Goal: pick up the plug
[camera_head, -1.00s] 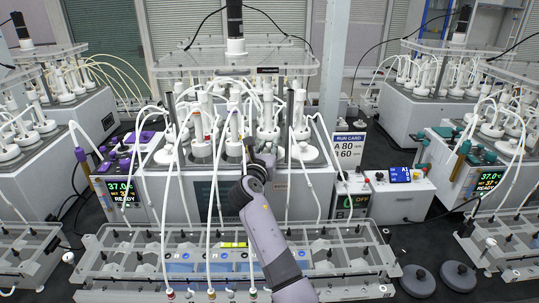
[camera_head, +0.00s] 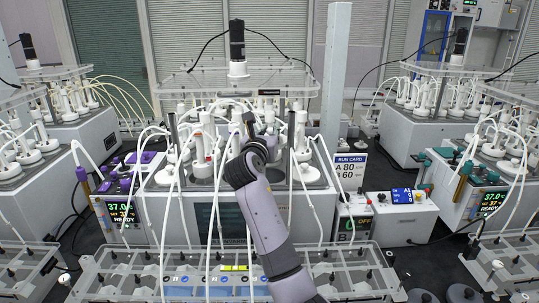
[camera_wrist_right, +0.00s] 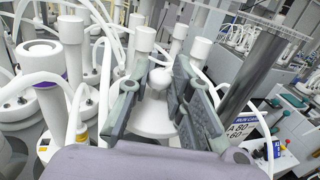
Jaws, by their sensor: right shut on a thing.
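The plug (camera_wrist_right: 154,118) is a white piece with a round knob above a wider, flat lower part. In the right wrist view it sits between the two dark grey-green fingers of my right gripper (camera_wrist_right: 159,82), which is shut on its knob. In the head view my right gripper (camera_head: 252,126) is among the white vessels and tubes at the top of the middle reactor (camera_head: 292,205); the plug is hard to make out there. I cannot tell what is directly under the plug. My left gripper is not in view.
White vessels and looping tubes crowd around my right gripper. A clear plate (camera_head: 190,85) spans above, on metal posts. A clear rack (camera_head: 340,262) stands in front. A run card sign (camera_head: 350,172) and a control box (camera_head: 405,215) stand to the right.

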